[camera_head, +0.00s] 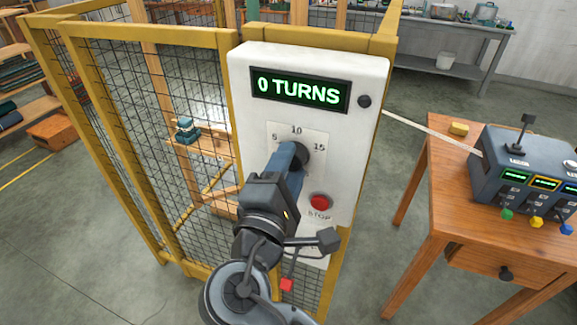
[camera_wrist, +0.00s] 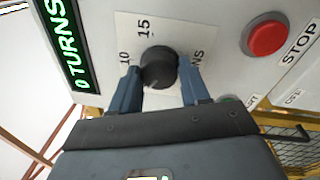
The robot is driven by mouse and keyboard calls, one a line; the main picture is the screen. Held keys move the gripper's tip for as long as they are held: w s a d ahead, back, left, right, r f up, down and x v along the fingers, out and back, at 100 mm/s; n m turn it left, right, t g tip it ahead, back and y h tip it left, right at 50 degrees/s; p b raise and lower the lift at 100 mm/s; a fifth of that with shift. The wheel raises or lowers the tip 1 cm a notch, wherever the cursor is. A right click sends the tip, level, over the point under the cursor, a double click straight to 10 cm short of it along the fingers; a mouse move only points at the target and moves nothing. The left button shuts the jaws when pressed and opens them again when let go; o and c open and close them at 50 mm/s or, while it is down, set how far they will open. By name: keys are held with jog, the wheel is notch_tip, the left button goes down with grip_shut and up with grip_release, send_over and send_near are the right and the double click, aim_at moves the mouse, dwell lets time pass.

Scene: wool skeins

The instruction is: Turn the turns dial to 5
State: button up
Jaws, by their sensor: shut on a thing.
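The turns dial (camera_head: 301,153) is a dark round knob on a white plate marked 5, 10 and 15, on the front of a white control box (camera_head: 348,140). In the wrist view the dial (camera_wrist: 159,68) sits between the two blue fingers of my gripper (camera_wrist: 160,76), which is shut on it. In the head view my gripper (camera_head: 292,160) hides the lower left of the dial. The display (camera_head: 299,91) above reads 0 TURNS. I cannot tell where the dial's pointer stands.
A red stop button (camera_head: 319,201) sits just below and right of the dial. A green button (camera_wrist: 228,99) is partly hidden in the wrist view. A yellow mesh fence (camera_head: 125,100) stands left. A wooden table (camera_head: 445,190) with a grey console (camera_head: 530,175) stands right.

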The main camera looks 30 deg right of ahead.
jog(key=shift+n, duration=1)
jog(key=o, duration=1.1)
jog(key=shift+c, duration=0.2)
jog(key=b+v, duration=0.2)
jog(key=v, duration=0.5)
jog(key=shift+s+a, duration=0.25)
jog(key=shift+a, duration=0.05)
